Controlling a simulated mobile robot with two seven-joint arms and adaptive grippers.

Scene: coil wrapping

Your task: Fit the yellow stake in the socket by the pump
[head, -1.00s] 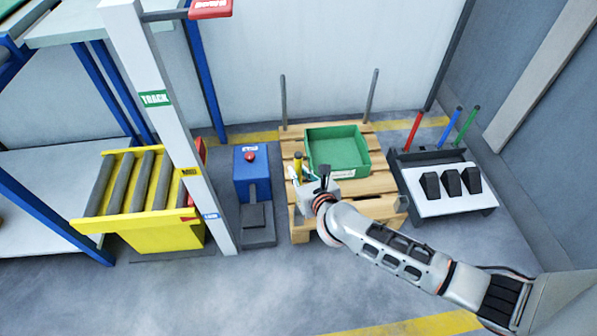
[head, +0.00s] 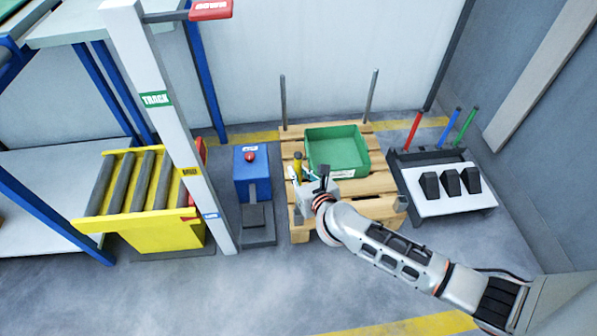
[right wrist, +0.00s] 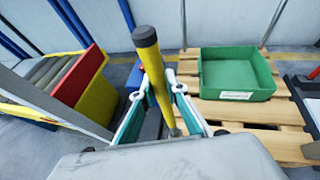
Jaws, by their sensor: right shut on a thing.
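The yellow stake (head: 298,166) has a dark top and stands roughly upright in my right gripper (head: 303,180), over the front left part of the wooden pallet. In the right wrist view the stake (right wrist: 157,80) sits between the two fingers of my right gripper (right wrist: 160,97), which is shut on it. Its lower end runs down towards a small grey fitting (right wrist: 174,131); I cannot tell whether it is in it. The blue pump (head: 252,176) with a red knob stands just left of the pallet. A grey corner socket (head: 297,216) shows at the pallet's front left. My left gripper is out of view.
The pallet (head: 374,208) carries a green bin (head: 338,170) and has grey stakes at its back corners. A rack (head: 457,204) with red, blue and green handles stands right. A white post (head: 172,130) and yellow roller stand (head: 150,233) are left. Floor in front is clear.

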